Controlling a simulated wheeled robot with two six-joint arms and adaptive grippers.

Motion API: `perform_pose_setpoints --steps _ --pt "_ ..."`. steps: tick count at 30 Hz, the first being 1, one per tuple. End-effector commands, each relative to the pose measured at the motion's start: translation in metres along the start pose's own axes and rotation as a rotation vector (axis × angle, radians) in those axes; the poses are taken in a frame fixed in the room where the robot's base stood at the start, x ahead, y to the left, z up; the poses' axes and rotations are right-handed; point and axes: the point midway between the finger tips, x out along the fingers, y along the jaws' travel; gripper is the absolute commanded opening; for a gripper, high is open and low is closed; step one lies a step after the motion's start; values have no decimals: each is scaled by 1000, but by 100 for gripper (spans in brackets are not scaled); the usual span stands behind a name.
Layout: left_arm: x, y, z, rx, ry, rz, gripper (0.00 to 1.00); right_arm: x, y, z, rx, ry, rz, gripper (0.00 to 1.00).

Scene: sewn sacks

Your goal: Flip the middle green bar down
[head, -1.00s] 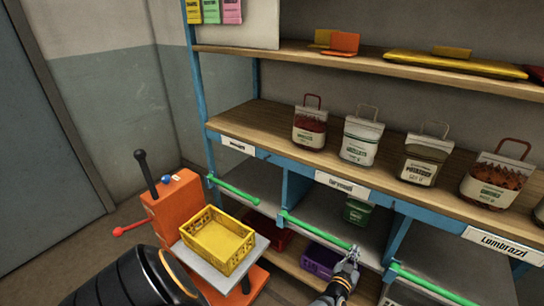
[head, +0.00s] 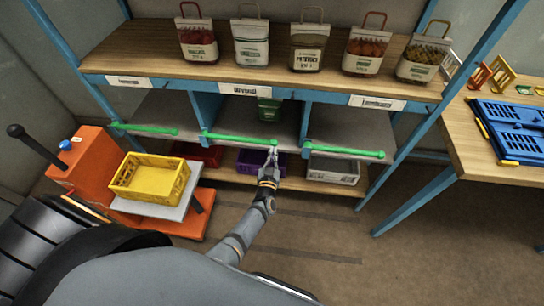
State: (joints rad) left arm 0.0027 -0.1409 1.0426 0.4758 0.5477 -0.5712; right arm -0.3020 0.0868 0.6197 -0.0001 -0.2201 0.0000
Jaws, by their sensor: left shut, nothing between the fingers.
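The middle green bar (head: 238,138) runs across the front of the middle compartment of the blue rack, roughly level. Similar green bars cross the left compartment (head: 146,130) and the right compartment (head: 344,150). My left gripper (head: 273,152) is shut and empty at the right end of the middle bar, its tips at or very near the bar; I cannot tell whether they touch. A small green sack (head: 269,110) stands inside the middle compartment behind the bar. My right gripper is not in view.
Filled sacks stand on the wooden shelf (head: 130,50) above. Below the bars are a red bin (head: 200,152), a purple bin (head: 250,163) and a grey bin (head: 333,171). A yellow crate (head: 150,178) sits on an orange cart at left. A table with blue trays (head: 515,130) stands right.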

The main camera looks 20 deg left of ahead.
Motion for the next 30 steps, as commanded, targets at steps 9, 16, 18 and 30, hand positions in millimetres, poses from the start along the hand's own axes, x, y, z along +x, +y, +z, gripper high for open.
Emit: perform_pose_setpoints --steps 9,16,18,30 --pt "-29 0 -2 0 3 -1 0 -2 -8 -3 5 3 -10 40" --pt "-29 0 -2 0 4 -1 0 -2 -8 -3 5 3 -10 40" --pt "-29 0 -2 0 4 -1 0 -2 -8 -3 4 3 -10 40" --pt "-55 -1 62 31 -156 81 0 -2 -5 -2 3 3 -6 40"
